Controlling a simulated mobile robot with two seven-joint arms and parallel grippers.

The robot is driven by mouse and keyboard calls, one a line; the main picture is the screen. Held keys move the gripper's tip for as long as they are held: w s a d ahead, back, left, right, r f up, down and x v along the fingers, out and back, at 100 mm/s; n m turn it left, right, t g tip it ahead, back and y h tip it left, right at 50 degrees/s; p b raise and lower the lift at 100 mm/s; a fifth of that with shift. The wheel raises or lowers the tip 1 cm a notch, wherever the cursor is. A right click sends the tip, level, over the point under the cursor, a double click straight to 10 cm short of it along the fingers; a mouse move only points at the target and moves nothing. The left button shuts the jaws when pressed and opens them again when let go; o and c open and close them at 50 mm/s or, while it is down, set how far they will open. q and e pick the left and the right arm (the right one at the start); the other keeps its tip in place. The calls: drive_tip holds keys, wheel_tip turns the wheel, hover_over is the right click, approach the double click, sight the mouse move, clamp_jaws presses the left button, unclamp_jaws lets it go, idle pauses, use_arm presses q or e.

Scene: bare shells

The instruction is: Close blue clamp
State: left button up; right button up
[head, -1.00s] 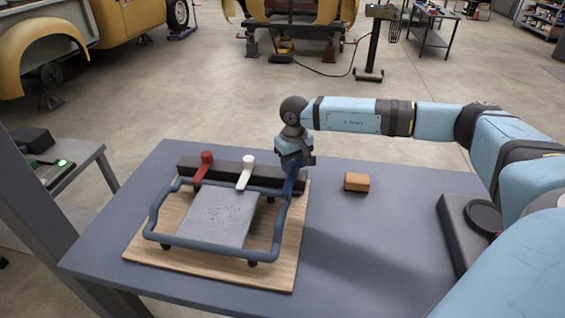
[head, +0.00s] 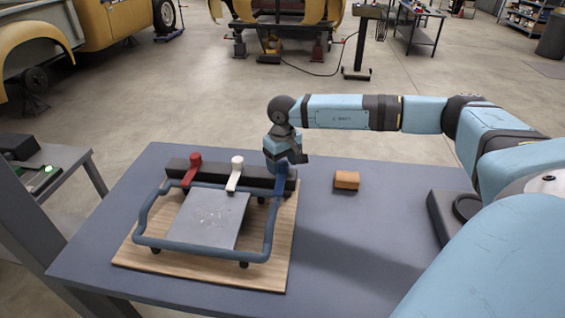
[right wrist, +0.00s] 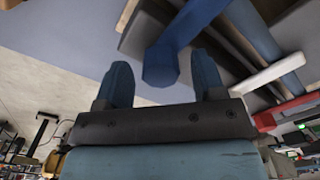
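The blue clamp (head: 281,180) is at the right end of the dark bar on the fixture, partly hidden by my right gripper (head: 286,160). In the right wrist view, the blue clamp's lever (right wrist: 162,66) reaches down to a thick end between and just beyond the two fingers of my right gripper (right wrist: 161,78). The fingers are apart, with gaps on both sides of the lever; I cannot tell whether either touches it. The red clamp (head: 190,170) and white clamp (head: 235,172) sit on the same bar to the left. My left gripper is not in view.
The fixture has a blue-grey tube frame (head: 190,252) around a grey plate (head: 208,220) on a wooden board (head: 175,277). An orange-brown block (head: 346,180) lies on the table (head: 345,235) to the right. The table's front right is clear.

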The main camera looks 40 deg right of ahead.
wheel_tip(320, 180, up, 14)
idle(0.6)
drive_tip(key=shift+f, duration=0.15)
idle(0.4)
